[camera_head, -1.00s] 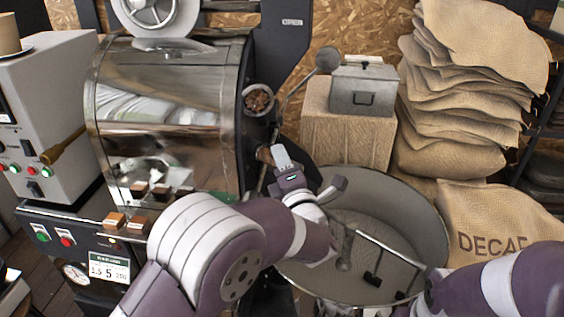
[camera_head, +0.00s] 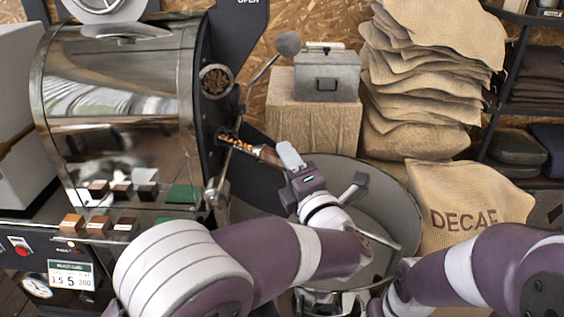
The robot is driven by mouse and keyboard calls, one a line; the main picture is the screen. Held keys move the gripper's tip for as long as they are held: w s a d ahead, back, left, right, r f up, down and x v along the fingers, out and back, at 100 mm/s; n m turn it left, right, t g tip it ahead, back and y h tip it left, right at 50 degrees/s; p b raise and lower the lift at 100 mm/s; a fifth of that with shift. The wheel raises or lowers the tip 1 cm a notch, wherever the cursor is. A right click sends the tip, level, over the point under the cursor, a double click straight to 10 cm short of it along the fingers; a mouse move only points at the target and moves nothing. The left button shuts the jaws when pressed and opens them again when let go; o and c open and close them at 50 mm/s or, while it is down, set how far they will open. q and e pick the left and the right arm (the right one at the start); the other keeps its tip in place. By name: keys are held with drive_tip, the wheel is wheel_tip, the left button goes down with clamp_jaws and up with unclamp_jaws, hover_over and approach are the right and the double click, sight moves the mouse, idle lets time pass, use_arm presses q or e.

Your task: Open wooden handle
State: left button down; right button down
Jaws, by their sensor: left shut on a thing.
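The wooden handle (camera_head: 268,155) sticks out from the front of the roaster drum (camera_head: 125,110). My left gripper (camera_head: 285,158) is shut on it, and its fingers hide the handle's outer end. The handle's dark door stands swung out from the roaster front. Brown beans (camera_head: 235,143) show in the opening behind it. My right arm comes in at the lower right, but its gripper is not in view.
The round cooling bin (camera_head: 402,205) lies below and right of my left gripper. Stacked sacks (camera_head: 420,90) and the DECAF sack (camera_head: 465,205) stand at the right.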

use_arm(q)
drive_tip(key=c, duration=0.8)
unclamp_jaws()
drive_tip(key=b+v, duration=0.1)
drive_tip(key=v, duration=1.1)
drive_tip(key=shift+s+d, duration=0.15)
drive_tip(key=shift+s, duration=0.2)
